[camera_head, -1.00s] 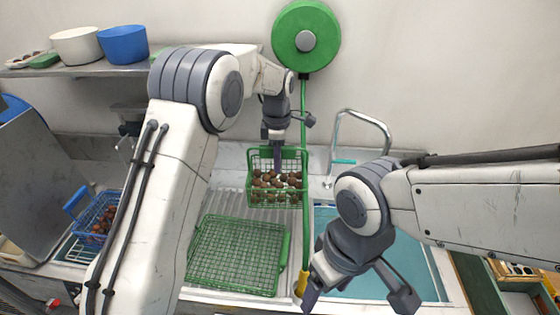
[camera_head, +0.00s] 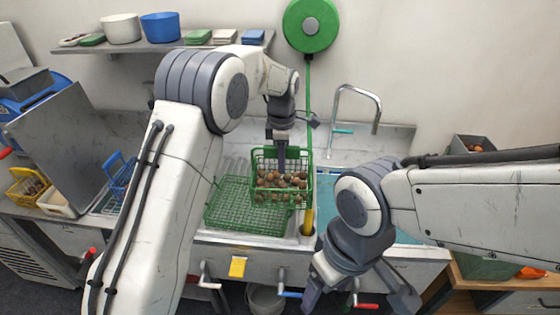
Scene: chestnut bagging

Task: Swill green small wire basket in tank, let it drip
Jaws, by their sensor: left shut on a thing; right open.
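The green small wire basket (camera_head: 263,189) holds several brown chestnuts (camera_head: 285,181). My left gripper (camera_head: 281,160) is shut on the basket from above and holds it upright over the right part of a flat green wire rack (camera_head: 240,210) on the drainer. The tank (camera_head: 407,237), with blue-green water, lies to the right of the basket. It is partly hidden behind my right arm. My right gripper (camera_head: 355,300) is open and empty at the front of the sink unit.
A green hose hangs from a reel (camera_head: 310,25) on the wall and ends in a yellow nozzle (camera_head: 308,221) beside the basket. A tap (camera_head: 357,108) arches behind the tank. A blue wire basket (camera_head: 122,176) stands at the left. A shelf (camera_head: 160,47) with bowls runs above.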

